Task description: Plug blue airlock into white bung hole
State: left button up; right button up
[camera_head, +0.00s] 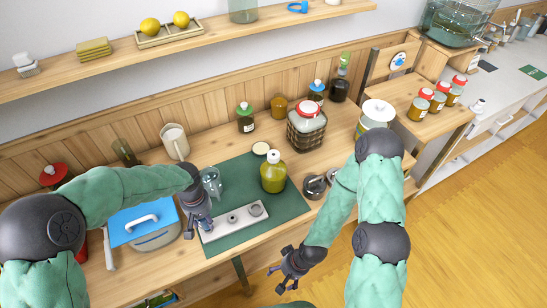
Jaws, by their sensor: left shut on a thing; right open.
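My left gripper (205,224) points down at the left end of a pale tray (222,233) and is shut on a small bluish piece, apparently the blue airlock, mostly hidden by the fingers. I cannot tell whether the piece touches the tray. A yellow-green jar (273,179) with a white bung on top (273,156) stands upright on the dark green mat (289,208), to the right of and behind the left gripper. The bung's hole is too small to make out. My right gripper (281,277) is open and empty in front of the bench edge.
A clear glass vessel (212,182) stands close behind the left gripper. A blue-lidded box (142,226) is left of the mat. A wire-wrapped red-lidded jar (306,130) stands behind, and dark round lids (315,186) lie right. The mat's front right is clear.

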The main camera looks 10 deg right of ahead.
pick_arm(q)
jog(key=shift+r+p, duration=0.3)
jog(key=shift+r, duration=0.1)
dwell(0.4)
jog(key=shift+r+p, duration=0.7)
jog(key=shift+r, duration=0.4)
jog(key=shift+r+p, duration=2.1)
jog(key=shift+r, duration=1.1)
jog(key=shift+f, duration=0.1)
